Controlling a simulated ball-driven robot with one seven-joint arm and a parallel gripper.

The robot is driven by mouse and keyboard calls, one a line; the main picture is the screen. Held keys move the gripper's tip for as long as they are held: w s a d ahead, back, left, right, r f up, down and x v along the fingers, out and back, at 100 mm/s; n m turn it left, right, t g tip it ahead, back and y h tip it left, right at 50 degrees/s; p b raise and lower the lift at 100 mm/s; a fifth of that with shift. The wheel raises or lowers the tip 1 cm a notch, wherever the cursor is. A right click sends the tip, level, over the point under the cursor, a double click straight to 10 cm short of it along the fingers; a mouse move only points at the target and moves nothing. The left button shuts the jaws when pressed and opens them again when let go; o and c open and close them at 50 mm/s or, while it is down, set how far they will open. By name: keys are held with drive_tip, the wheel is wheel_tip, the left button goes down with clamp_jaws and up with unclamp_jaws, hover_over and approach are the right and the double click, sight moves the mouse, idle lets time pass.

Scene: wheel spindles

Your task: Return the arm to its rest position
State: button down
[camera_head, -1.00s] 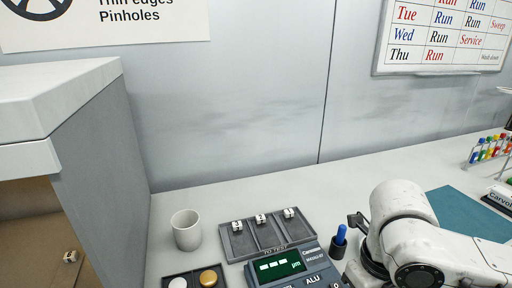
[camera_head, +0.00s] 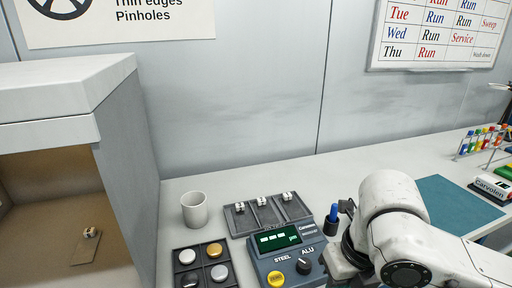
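My gripper is not clearly seen; my white arm reaches in from the lower right, and its dark wrist end stands near the gauge. The grey gauge (camera_head: 290,262) has a green display, a STEEL/ALU dial and a yellow button. Behind it a dark tray (camera_head: 266,231) has three compartments, each with a small white-and-dark spindle piece at its back, such as the left one (camera_head: 239,208). Another small spindle piece (camera_head: 91,232) rests on a brown strip inside the open grey cabinet at left.
A white mug (camera_head: 194,209) stands left of the tray. A dark tray of round discs (camera_head: 187,268) is in front of it. A blue-topped pen holder (camera_head: 332,220) stands beside the gauge and my arm. A teal mat (camera_head: 459,205) and a rack of coloured tubes (camera_head: 480,141) lie right.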

drive_tip(key=w+a+r+m+t+y, duration=0.2)
drive_tip(key=a+m+y, duration=0.1)
drive_tip(key=a+m, duration=0.25)
drive_tip(key=w+a+r+m+t+y, duration=0.2)
drive_tip(key=a+r+m+y, duration=0.15)
drive_tip(key=m, duration=0.35)
drive_tip(key=s+d+f+m+h, duration=0.1)
drive_tip(key=s+d+f+m, duration=0.3)
drive_tip(key=f+m, duration=0.45)
drive_tip(key=s+d+f+m+h, duration=0.2)
drive_tip(key=s+d+f+m, duration=0.25)
drive_tip(key=f+m, duration=0.4)
drive_tip(key=s+d+f+m+g+h, duration=0.2)
drive_tip(key=s+d+f+m, duration=0.2)
drive_tip(key=s, duration=0.6)
drive_tip(key=s+d+f+m+g+h, duration=0.2)
drive_tip(key=s+d+f+m, duration=0.3)
drive_tip(key=s+d+f, duration=0.3)
drive_tip(key=shift+s+d+f+h, duration=0.3)
drive_tip(key=shift+s+d+h, duration=0.35)
drive_tip(key=shift+s, duration=0.55)
drive_tip(key=c, duration=1.8)
unclamp_jaws()
